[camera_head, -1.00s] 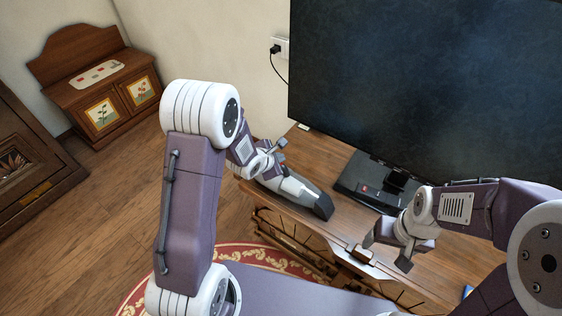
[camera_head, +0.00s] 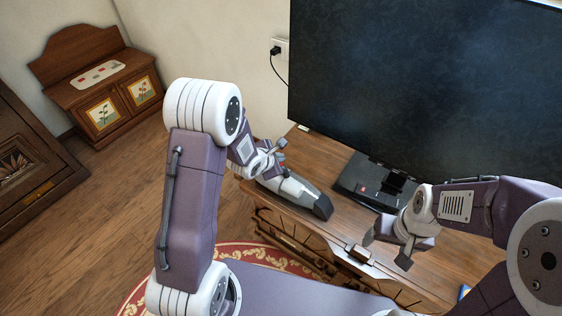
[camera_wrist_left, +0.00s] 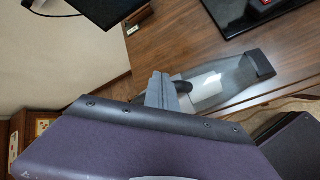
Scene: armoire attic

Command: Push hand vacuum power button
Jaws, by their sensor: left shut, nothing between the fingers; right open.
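The hand vacuum (camera_head: 301,191), grey and white with a dark nozzle, lies on the wooden TV stand. It also shows in the left wrist view (camera_wrist_left: 236,80), with its dark handle close to my fingers. My left gripper (camera_head: 281,160) is shut and empty at the vacuum's rear end. In the left wrist view its closed fingertips (camera_wrist_left: 160,78) are beside the handle; I cannot tell whether they touch it. A small red patch shows by the fingers, but the power button is not clear. My right gripper (camera_head: 387,246) is open and empty over the stand's front.
A large television (camera_head: 420,85) stands behind the vacuum on a black base (camera_head: 358,180). The wooden TV stand (camera_head: 335,160) has bare top around the vacuum. A wall socket (camera_head: 279,48) with a plug is behind. A small cabinet (camera_head: 100,85) stands far left.

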